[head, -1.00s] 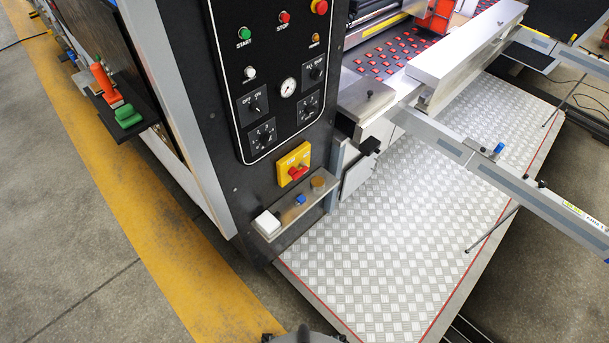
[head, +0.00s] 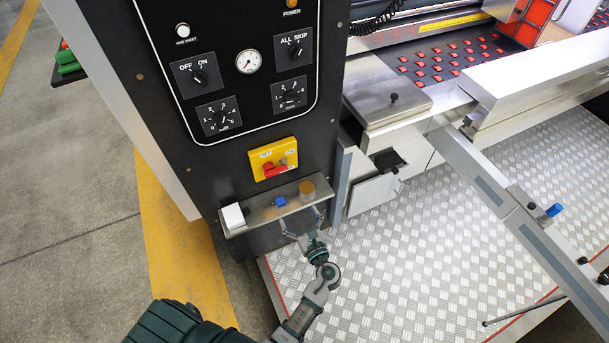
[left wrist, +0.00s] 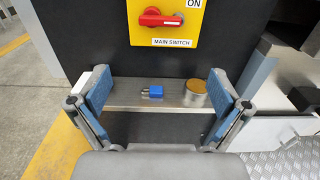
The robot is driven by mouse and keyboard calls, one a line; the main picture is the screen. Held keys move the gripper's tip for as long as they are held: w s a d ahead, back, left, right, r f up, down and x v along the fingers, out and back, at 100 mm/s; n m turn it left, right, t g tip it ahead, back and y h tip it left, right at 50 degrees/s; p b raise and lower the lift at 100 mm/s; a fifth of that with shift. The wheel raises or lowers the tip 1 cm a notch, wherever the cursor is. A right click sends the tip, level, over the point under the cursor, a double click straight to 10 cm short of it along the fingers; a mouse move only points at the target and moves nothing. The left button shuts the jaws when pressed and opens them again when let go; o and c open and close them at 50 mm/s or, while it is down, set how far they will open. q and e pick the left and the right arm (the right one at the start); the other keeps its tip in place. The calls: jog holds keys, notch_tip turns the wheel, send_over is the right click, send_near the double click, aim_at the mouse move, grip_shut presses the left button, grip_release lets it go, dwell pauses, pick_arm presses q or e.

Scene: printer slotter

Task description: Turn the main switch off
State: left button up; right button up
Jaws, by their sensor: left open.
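The main switch (head: 273,168) is a red rotary handle on a yellow plate (head: 289,151), low on the black control panel. In the left wrist view the red handle (left wrist: 162,17) lies about horizontal, with an "ON" label to its upper right and "MAIN SWITCH" below. My left gripper (head: 301,218) is in front of and below the switch, near the small metal shelf. Its blue-padded fingers (left wrist: 158,90) are spread wide and empty, below the handle in the wrist view and apart from it. My right gripper is not in view.
The metal shelf (head: 259,211) under the switch holds a white block (head: 233,216), a blue item (head: 279,202) and a round brass-coloured piece (head: 307,190). Other knobs and a gauge (head: 248,62) sit above. A chequered metal platform (head: 400,250) lies to the right.

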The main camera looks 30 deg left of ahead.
aim_at(276, 174)
pick_arm(q)
jog(key=x, duration=1.6)
jog(key=shift+w+r+b, duration=0.15)
jog(key=shift+r+b, duration=0.05)
jog(key=shift+b, duration=0.2)
jog(key=shift+w+a+f, duration=0.1)
jog(key=shift+w+a, duration=0.05)
jog(key=shift+a, duration=0.5)
jog(key=shift+d, duration=0.3)
jog(key=shift+c, duration=1.2)
jog(key=shift+d, duration=0.2)
jog(key=c, duration=0.7)
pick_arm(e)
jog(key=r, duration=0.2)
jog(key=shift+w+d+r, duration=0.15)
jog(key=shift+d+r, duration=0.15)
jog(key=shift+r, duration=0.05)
